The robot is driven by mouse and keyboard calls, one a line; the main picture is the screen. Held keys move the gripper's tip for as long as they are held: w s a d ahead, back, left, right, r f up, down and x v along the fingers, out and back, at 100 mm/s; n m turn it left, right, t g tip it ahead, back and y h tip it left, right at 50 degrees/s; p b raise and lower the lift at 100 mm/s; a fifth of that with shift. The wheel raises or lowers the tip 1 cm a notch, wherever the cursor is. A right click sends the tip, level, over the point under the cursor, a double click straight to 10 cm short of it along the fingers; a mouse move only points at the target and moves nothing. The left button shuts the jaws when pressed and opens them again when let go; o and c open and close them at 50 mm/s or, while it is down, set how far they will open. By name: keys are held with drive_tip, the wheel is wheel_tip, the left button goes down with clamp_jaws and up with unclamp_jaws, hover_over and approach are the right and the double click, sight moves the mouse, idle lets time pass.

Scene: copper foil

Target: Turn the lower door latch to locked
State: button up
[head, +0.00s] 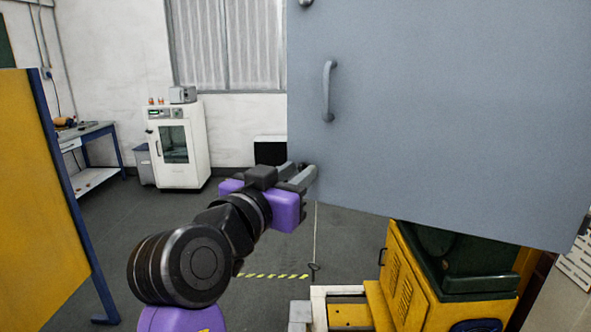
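A large grey-blue door (450,110) fills the upper right of the head view, with a curved grey handle (328,92) near its left edge. Part of a small dark latch (305,2) shows at the top of the view on the same edge. My gripper (300,172), with a purple body and grey fingers, is at the door's lower left corner. Its two fingers are apart. A small dark piece shows by the fingertips and may be the lower latch. The fingers hide most of it, so its turn and any contact cannot be told.
A yellow panel with a blue frame (50,190) stands at the left. A yellow and green machine (440,275) is below the door at right. A white cabinet (178,145) and a workbench (90,135) stand at the back. The dark floor between is mostly clear.

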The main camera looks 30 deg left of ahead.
clamp_jaws()
drive_tip(key=shift+f+b, duration=0.15)
drive_tip(key=shift+b, duration=0.45)
drive_tip(key=m+b, duration=1.7)
drive_tip(key=b, duration=0.1)
drive_tip(key=shift+d+f+m, duration=0.1)
drive_tip(key=shift+d+m, duration=0.05)
drive_tip(key=shift+m, duration=0.25)
